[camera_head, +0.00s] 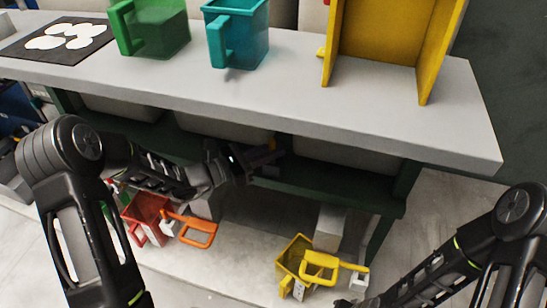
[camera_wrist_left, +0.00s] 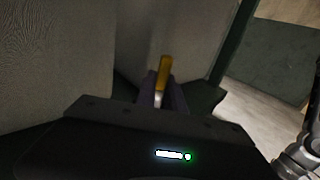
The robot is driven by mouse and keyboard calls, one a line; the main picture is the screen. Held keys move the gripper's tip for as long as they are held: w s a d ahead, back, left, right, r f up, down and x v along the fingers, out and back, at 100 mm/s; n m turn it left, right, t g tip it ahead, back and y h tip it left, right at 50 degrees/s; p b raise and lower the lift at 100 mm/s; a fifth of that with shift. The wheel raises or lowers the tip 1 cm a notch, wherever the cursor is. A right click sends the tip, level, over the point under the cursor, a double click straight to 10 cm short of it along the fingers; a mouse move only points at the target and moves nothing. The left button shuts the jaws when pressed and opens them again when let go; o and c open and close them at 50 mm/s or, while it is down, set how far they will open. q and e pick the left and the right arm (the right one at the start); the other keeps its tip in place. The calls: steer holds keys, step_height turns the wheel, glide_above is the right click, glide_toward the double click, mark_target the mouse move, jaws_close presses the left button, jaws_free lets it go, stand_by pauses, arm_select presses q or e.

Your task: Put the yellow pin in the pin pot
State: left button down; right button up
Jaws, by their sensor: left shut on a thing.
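The yellow pin (camera_wrist_left: 163,74) stands up between the fingers of my left gripper (camera_wrist_left: 165,94) in the left wrist view, its lower part pale. My left gripper (camera_head: 268,160) is shut on it. In the head view the gripper is below the front edge of the grey bench, and only a small yellow bit of the pin (camera_head: 272,143) shows. A green handled container (camera_head: 160,28) and a teal handled container (camera_head: 245,40) stand on the bench top. I cannot tell which container, if any, is the pin pot. My right gripper is not clear at the lower edge.
The grey bench top (camera_head: 400,118) has free room between the teal container and the yellow open box (camera_head: 375,40). A black mat with white discs (camera_head: 52,42) lies at the left. Red (camera_head: 150,212) and yellow (camera_head: 292,256) handled containers are low down.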

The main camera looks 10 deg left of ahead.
arm_select(q)
steer(key=shift+w+d+f+b, duration=0.15)
steer(key=shift+f+b, duration=0.15)
steer(key=shift+f, duration=0.45)
steer(key=shift+r, duration=0.15)
arm_select(e)
steer(key=shift+w+f, duration=0.1)
steer(key=shift+f, duration=0.55)
arm_select(q)
steer(key=shift+f, duration=0.2)
steer(key=c, duration=1.4)
jaws_free()
steer(key=shift+c, duration=0.2)
steer(key=shift+r, duration=0.15)
